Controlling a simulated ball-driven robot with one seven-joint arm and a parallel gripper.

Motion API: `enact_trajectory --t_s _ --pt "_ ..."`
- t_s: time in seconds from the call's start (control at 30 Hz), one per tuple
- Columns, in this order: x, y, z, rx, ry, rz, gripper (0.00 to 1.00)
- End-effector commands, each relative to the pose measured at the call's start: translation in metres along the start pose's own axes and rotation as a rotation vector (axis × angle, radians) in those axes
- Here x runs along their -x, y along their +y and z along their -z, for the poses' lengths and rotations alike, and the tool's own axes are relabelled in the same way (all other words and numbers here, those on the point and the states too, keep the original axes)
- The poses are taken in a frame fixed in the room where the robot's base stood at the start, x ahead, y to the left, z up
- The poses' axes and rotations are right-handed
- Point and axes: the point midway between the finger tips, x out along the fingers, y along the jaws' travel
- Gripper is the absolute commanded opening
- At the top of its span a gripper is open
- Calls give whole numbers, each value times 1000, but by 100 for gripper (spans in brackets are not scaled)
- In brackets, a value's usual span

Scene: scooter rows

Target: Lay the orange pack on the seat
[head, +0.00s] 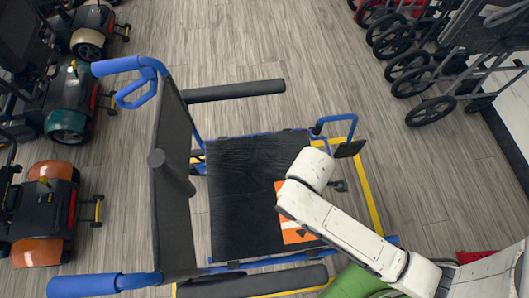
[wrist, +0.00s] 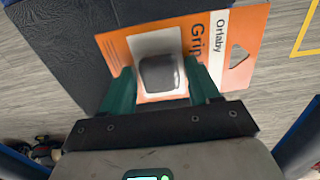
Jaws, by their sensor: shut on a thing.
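The orange pack (head: 298,236) is a flat orange and white card over the right part of the black seat (head: 238,190) of a blue-framed wheelchair. In the wrist view the pack (wrist: 235,50) shows printed letters, a hanging hole and a grey bulge in its middle. My gripper (wrist: 161,88) has its green fingers on either side of this bulge and is shut on it. The seat (wrist: 60,45) lies behind the pack at left, and part of the card reaches past it over the floor. In the head view my arm hides the fingers. I cannot tell whether the pack touches the seat.
The chair's backrest (head: 172,185) stands left of the seat, with armrests (head: 235,91) at both sides. Yellow floor lines (head: 372,195) run around the chair. Scooters (head: 42,215) stand at left, folded wheeled frames (head: 432,111) at upper right. The floor between is clear.

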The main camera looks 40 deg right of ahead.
Motion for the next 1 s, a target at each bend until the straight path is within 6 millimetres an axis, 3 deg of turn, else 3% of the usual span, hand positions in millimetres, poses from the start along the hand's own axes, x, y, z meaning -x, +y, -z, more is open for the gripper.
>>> enact_trajectory --t_s 0.17,0.5,0.63,0.8,1.0 --pt "-9 10 11 10 3 -3 30" --pt "-43 71 55 6 2 -2 30" --pt "-69 86 66 8 0 0 30" --pt "-89 100 76 7 0 0 30" --pt "-100 108 81 7 1 -1 30"
